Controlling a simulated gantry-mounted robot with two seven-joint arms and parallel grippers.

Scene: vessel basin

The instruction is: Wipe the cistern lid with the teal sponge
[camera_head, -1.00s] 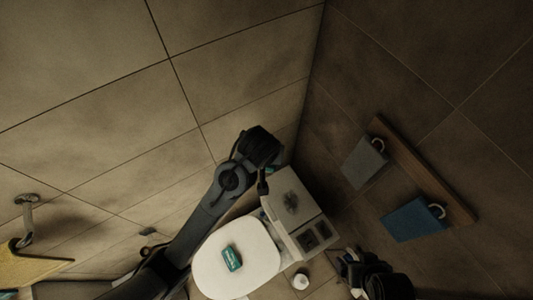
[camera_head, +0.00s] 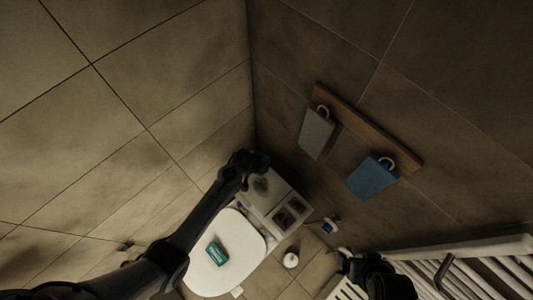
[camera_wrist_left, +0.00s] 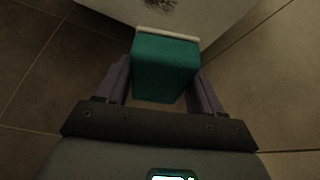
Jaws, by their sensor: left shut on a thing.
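My left gripper (camera_wrist_left: 163,90) is shut on the teal sponge (camera_wrist_left: 163,68), with one finger on each side of it in the left wrist view. The sponge has a pale strip along its far edge. The white cistern lid (camera_wrist_left: 215,12) with a dark smudge (camera_wrist_left: 160,3) lies just beyond the sponge; I cannot tell whether they touch. In the head view my left gripper (camera_head: 260,162) is at the back end of the cistern lid (camera_head: 275,185), close to its dark smudge, and the sponge is hard to make out. My right gripper (camera_head: 345,263) is dark at the lower right; its jaws are unclear.
A teal and white box (camera_head: 217,254) lies on the closed toilet seat (camera_head: 245,245). Dark recessed compartments (camera_head: 290,212) sit at the cistern's near end. A white round item (camera_head: 291,260) is beside it. Grey (camera_head: 316,132) and blue (camera_head: 372,178) cloths hang from a wooden rail (camera_head: 370,130). A white rack (camera_head: 480,262) stands right.

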